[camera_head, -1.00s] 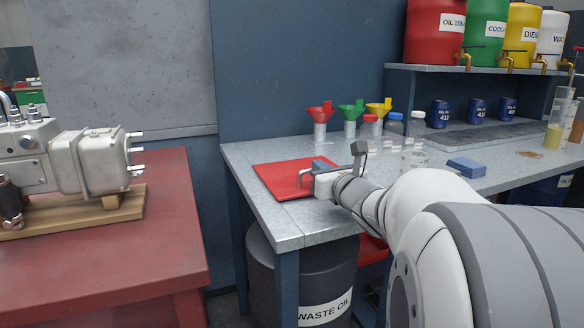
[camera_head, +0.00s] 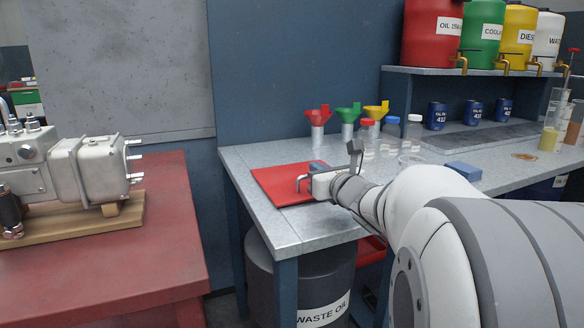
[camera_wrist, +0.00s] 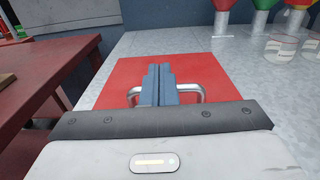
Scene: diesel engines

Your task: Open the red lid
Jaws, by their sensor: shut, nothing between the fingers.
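The red lid (camera_head: 272,181) is a flat red square lying flush on the left end of the grey workbench. In the wrist view the lid (camera_wrist: 215,75) fills the middle, with a silver bar handle (camera_wrist: 189,90) on it. The handle's bent end (camera_head: 299,182) also shows in the head view. My gripper (camera_wrist: 159,70) has its blue-grey fingers together with nothing between them. They overlap the middle of the handle in the wrist view and hide it there; I cannot tell whether they touch it. My gripper (camera_head: 317,167) is over the lid in the head view.
Funnels (camera_head: 347,114) and capped bottles (camera_head: 367,128) stand behind the lid. A blue block (camera_head: 464,171) lies to the right. A dark waste oil drum (camera_head: 300,285) stands beneath the bench. A red table (camera_head: 150,250) with an engine part is at left, across a gap.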

